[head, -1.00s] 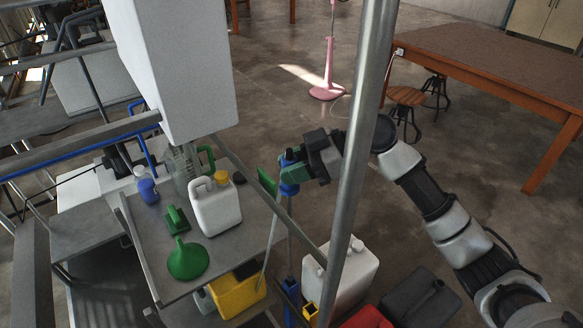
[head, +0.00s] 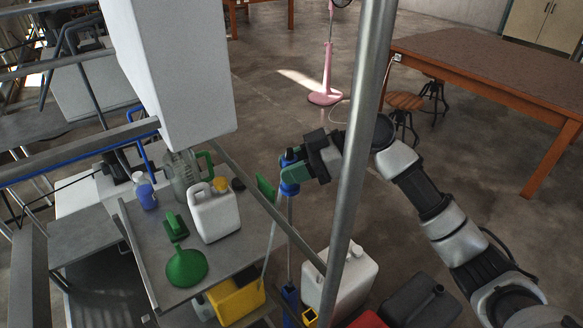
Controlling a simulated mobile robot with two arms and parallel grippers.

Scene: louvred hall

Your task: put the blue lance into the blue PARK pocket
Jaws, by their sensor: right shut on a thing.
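My right gripper (head: 291,175) is shut on the blue lance, gripping its blue head (head: 289,188). The lance's thin grey tube (head: 289,235) hangs down, nearly upright, beyond the edge of the cart shelf. Below it is a blue pocket (head: 291,297), which I take for the blue PARK pocket; no lettering is readable. The tube's lower end meets the pocket in the picture, but I cannot tell whether it is inside, above or behind it. A yellow-rimmed pocket (head: 310,316) sits beside it. My left gripper is not in view.
The cart shelf (head: 232,258) holds a white jug (head: 214,214), a green funnel (head: 187,267) and a blue bottle (head: 146,195). A white canister (head: 352,280) stands right of the pockets. A steel post (head: 352,180) crosses in front of my right arm.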

